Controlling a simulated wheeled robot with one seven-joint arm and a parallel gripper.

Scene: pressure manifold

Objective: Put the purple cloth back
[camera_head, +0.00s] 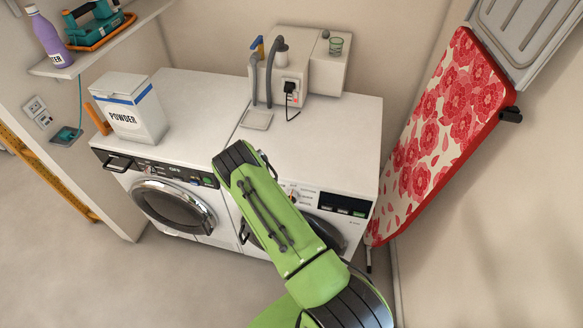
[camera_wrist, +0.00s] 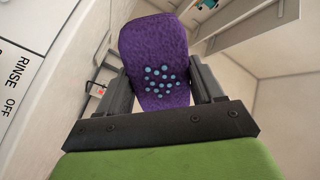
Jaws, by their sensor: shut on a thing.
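The purple cloth (camera_wrist: 154,42) has a cluster of pale blue dots and stands up between the two dark fingers in the wrist view. My gripper (camera_wrist: 161,82) is shut on it. In the head view my green arm reaches towards the front of the two white machines, and its own links hide the gripper and the cloth there.
A left washing machine (camera_head: 170,205) and a right machine (camera_head: 345,205) stand side by side. On top are a powder box (camera_head: 130,110) and a pipe box (camera_head: 312,72). A shelf (camera_head: 100,48) holds a purple bottle (camera_head: 48,40). A floral ironing board (camera_head: 440,130) leans right.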

